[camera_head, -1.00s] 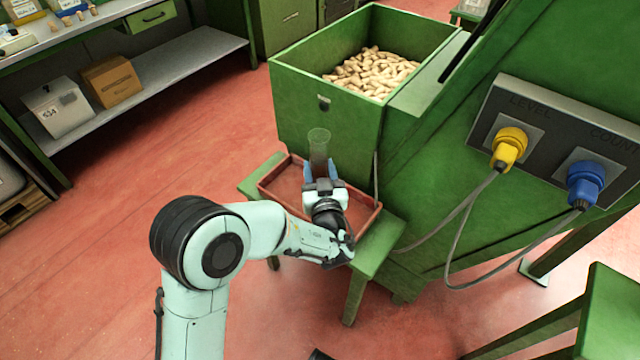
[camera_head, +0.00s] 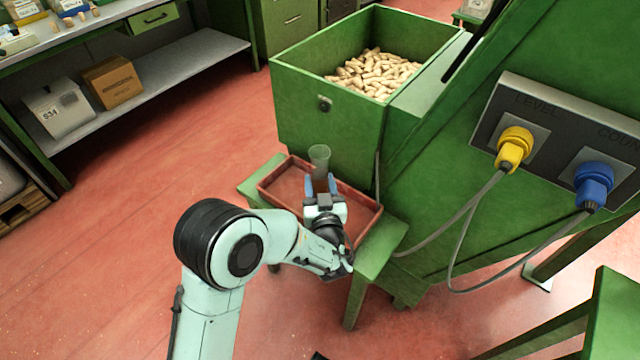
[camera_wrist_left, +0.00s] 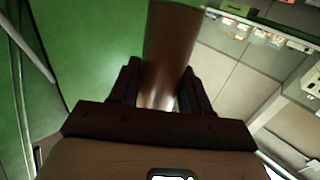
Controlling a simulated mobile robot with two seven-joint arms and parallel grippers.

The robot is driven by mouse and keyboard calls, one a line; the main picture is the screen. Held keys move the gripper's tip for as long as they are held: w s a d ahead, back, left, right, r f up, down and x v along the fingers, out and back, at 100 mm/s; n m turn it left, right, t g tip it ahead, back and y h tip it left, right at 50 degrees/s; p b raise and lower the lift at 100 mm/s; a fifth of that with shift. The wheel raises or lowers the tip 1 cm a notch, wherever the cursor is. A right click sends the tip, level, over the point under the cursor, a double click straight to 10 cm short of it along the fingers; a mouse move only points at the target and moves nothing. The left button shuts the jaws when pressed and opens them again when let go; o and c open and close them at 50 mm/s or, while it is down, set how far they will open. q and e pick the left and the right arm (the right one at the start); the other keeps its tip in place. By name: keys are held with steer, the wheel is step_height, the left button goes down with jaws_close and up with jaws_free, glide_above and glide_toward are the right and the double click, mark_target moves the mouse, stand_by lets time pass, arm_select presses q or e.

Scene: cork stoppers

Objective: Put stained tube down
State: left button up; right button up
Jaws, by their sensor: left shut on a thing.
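The stained tube (camera_head: 320,158) is a clear, greyish cylinder with a brownish tint lower down. It stands roughly upright over a red-brown tray (camera_head: 281,187) on a green bench. My left gripper (camera_head: 321,185) is shut on the tube, one blue finger on each side. In the left wrist view the tube (camera_wrist_left: 172,45) rises brown between the two dark fingers (camera_wrist_left: 160,92). The tube's lower end is hidden by the gripper, so I cannot tell whether it touches the tray. My right gripper is not in view.
A green bin (camera_head: 330,125) full of corks (camera_head: 375,75) stands just behind the tray. A green machine with yellow (camera_head: 513,147) and blue (camera_head: 593,184) plugs and hanging cables is to the right. The red floor at left is open.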

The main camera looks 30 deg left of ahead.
arm_select(q)
steer(key=o, duration=1.1)
steer(key=shift+f, duration=0.1)
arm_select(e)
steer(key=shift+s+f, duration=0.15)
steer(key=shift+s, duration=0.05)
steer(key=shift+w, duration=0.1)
arm_select(q)
steer(key=shift+r, duration=0.2)
steer(key=v, duration=1.2)
steer(key=shift+p, duration=0.4)
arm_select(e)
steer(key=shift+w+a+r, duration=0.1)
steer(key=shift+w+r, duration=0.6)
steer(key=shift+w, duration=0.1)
arm_select(q)
steer(key=shift+f, duration=0.1)
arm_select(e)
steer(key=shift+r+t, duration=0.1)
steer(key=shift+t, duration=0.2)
